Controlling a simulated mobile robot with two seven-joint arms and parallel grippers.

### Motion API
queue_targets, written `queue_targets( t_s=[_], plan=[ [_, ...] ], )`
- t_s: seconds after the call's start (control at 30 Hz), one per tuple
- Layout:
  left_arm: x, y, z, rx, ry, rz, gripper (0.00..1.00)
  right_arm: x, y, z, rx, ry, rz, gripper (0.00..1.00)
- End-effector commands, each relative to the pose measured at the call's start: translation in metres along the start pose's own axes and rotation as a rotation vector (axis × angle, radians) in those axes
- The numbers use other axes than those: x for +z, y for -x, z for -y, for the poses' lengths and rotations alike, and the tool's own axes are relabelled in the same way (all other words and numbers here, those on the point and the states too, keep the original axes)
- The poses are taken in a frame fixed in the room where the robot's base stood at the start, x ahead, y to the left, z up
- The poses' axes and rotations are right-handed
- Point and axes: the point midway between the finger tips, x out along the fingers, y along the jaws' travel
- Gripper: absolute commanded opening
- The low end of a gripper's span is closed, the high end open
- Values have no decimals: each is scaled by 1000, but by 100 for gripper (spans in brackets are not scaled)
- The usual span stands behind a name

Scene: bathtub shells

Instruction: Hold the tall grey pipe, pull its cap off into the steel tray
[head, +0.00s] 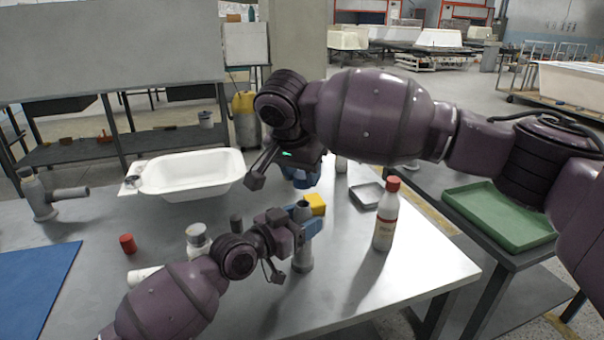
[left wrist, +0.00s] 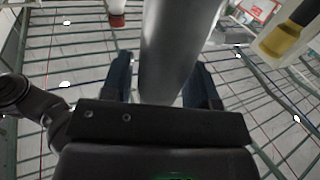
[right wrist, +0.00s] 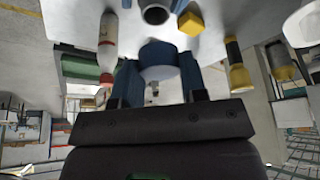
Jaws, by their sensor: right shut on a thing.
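The tall grey pipe (head: 302,258) stands upright on the table. My left gripper (head: 303,228) is shut around it below its top; in the left wrist view the pipe (left wrist: 172,45) runs between both fingers. Its open, hollow top shows in the right wrist view (right wrist: 155,13). My right gripper (right wrist: 158,80) is shut on a blue cap (right wrist: 158,56), apart from the pipe. In the head view the right gripper (head: 302,177) is above and behind the pipe top, its fingers partly hidden by the arm. The small steel tray (head: 367,196) lies to the right, and looks empty.
A white bottle with a red cap (head: 387,215) stands right of the pipe, in front of the tray. A yellow block (head: 316,204) is close behind the pipe. A white tub (head: 190,174) lies at the back left. A green tray (head: 498,215) is on a separate right-hand table.

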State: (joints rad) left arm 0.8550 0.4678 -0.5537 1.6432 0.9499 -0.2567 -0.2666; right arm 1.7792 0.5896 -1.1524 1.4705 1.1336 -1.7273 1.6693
Motion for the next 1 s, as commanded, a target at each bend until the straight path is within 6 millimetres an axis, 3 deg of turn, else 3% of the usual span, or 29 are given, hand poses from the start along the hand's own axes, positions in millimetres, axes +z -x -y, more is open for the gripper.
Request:
queue_targets(
  t_s=[0.1, 0.47, 1.0],
  plan=[
    [0, 0, 0, 0, 0, 0, 69, 0, 0, 0, 0, 0, 0, 11],
    [0, 6, 0, -1, -1, 0, 69, -1, 2, 0, -2, 0, -3, 11],
    [0, 98, 0, -1, -2, 1, 69, -6, 23, -2, -11, -4, -23, 11]
  ],
)
